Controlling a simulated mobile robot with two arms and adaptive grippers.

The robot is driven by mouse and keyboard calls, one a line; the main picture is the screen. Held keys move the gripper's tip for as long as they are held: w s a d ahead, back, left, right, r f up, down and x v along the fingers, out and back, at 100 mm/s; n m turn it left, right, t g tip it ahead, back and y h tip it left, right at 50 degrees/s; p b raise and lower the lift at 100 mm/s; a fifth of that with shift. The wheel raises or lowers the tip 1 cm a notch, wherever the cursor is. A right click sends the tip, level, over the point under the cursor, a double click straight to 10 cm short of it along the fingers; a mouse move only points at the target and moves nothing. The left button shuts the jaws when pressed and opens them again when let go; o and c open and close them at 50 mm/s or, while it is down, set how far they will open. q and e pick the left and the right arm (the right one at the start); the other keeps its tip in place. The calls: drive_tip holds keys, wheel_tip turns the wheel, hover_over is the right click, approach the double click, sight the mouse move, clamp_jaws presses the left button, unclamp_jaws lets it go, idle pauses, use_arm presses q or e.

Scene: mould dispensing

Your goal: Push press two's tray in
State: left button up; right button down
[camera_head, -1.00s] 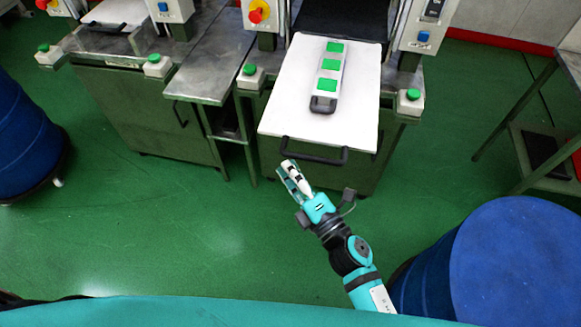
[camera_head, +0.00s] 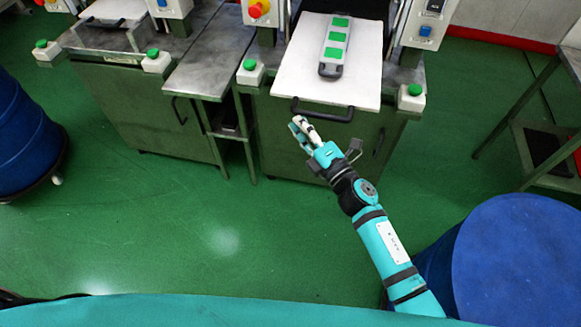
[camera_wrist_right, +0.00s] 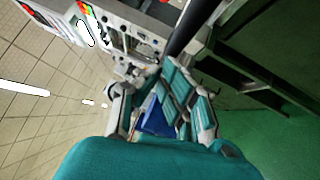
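Press two's tray (camera_head: 290,82) is a white plate with a black bar handle (camera_head: 322,116) across its front. It lies on the press table and still sticks out a little at the front. A grey mould (camera_head: 330,68) with green squares lies on it. My right gripper (camera_head: 297,121) is at the left part of the handle, its fingers together and empty; I cannot tell if they touch it. In the right wrist view a dark bar (camera_wrist_right: 186,28) lies just beyond the fingertips (camera_wrist_right: 155,72). My left gripper is not in view.
Green button boxes flank the tray, one at the left (camera_head: 250,74) and one at the right (camera_head: 411,98). Another press (camera_head: 100,38) stands left. Blue drums stand at the right (camera_head: 520,255) and far left (camera_head: 20,135). The green floor between is clear.

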sight(310, 93)
drive_tip(key=w+b, duration=0.1)
drive_tip(key=w, duration=0.2)
drive_tip(key=w+d+b, duration=0.1)
drive_tip(key=w, duration=0.3)
drive_tip(key=w+b, duration=0.1)
drive_tip(key=w, duration=0.2)
drive_tip(key=shift+w+d+b, duration=0.2)
drive_tip(key=shift+w+b, duration=0.15)
drive_tip(key=shift+w, duration=0.05)
drive_tip(key=shift+s+f, duration=0.1)
drive_tip(key=shift+f, duration=0.05)
